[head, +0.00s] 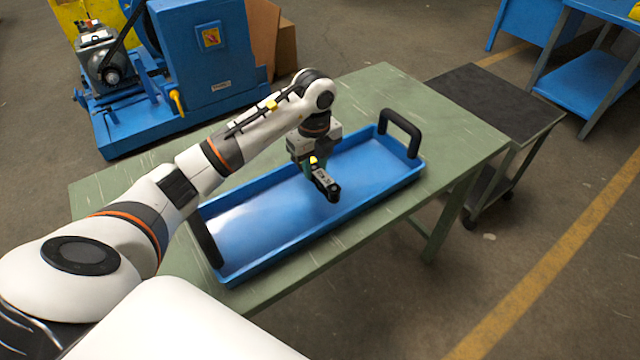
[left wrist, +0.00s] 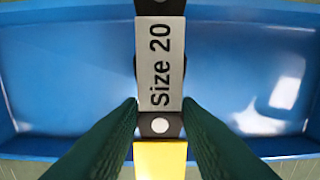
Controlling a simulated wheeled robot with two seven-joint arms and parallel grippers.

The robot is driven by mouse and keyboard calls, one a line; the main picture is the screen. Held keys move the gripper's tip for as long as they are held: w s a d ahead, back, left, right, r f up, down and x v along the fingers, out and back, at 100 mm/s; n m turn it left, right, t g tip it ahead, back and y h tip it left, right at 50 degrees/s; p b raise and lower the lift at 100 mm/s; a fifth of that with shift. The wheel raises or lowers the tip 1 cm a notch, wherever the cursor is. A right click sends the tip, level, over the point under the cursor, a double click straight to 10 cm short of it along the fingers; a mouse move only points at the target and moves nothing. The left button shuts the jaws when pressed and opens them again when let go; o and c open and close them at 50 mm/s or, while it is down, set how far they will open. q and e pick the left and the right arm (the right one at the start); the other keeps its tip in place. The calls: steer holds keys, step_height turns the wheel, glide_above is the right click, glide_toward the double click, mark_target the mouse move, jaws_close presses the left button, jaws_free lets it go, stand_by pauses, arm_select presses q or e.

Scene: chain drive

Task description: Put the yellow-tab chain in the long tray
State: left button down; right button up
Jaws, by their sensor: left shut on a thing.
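The chain (head: 327,184) is dark and hangs from my left gripper (head: 314,165) over the right half of the long tray (head: 260,222). In the left wrist view its black links (left wrist: 160,125) carry a white plate reading "Size 20" and a yellow tab (left wrist: 160,160). The green fingers of my left gripper (left wrist: 160,108) are shut on it from both sides. The tray is blue with black end handles, and its floor looks empty apart from the chain above it. I cannot tell whether the chain touches the floor. My right gripper is out of view.
The tray stands on a green table (head: 385,90). A dark-topped cart (head: 495,100) stands beside the table's right end. A blue machine (head: 210,60) with a motor stands behind on the floor. A blue shelf unit (head: 590,80) is at the far right.

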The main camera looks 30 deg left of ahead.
mark_target(314, 170)
arm_select(q)
steer(key=shift+s+f, duration=0.15)
steer(key=shift+f, duration=0.45)
steer(key=shift+s+f, duration=0.15)
steer(key=shift+f, duration=0.8)
steer(key=shift+w+f+p, duration=0.15)
steer(key=shift+f+p, duration=0.25)
steer(key=shift+f, duration=1.6)
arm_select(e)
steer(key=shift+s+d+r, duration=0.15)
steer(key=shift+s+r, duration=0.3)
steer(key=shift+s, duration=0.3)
arm_select(q)
steer(key=c, duration=1.4)
jaws_free()
steer(key=shift+f, duration=0.15)
steer(key=o, duration=0.3)
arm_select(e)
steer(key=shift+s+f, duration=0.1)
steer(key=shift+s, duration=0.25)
arm_select(q)
steer(key=shift+o, duration=0.2)
